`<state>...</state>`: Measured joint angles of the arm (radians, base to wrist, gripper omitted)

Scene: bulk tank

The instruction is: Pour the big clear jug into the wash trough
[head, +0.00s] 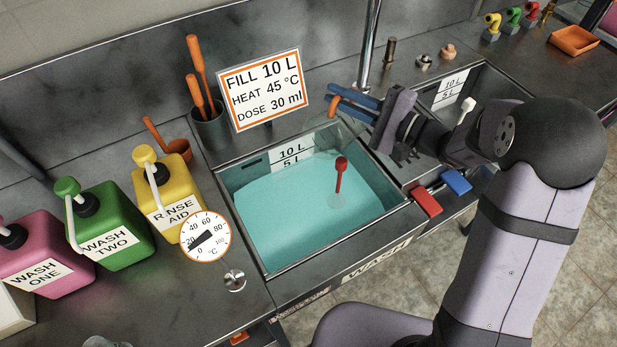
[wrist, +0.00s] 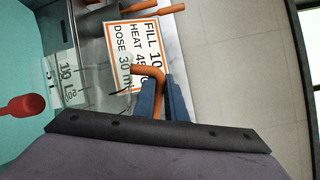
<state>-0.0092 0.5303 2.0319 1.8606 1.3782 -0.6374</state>
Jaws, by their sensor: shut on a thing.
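The big clear jug (head: 343,130) has an orange handle (head: 334,104) and is see-through, so its edges are faint. It is over the back right part of the wash trough (head: 340,241) and looks tilted. My gripper (head: 342,98), with blue fingers, is shut on the handle. In the wrist view the orange handle (wrist: 150,71) sits at the blue fingers (wrist: 162,92); the jug's body is hard to make out there. The trough holds teal liquid up near its 5 L mark. I cannot tell whether liquid is in the jug or flowing from it.
A red-handled plug (head: 341,175) stands in the trough's liquid. A sign (head: 265,88) stands behind the trough. Pink, green (head: 110,222) and yellow (head: 168,195) bottles and a dial thermometer (head: 206,236) are to the left. A second basin (head: 480,90) lies to the right, beyond a tap pipe (head: 367,45).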

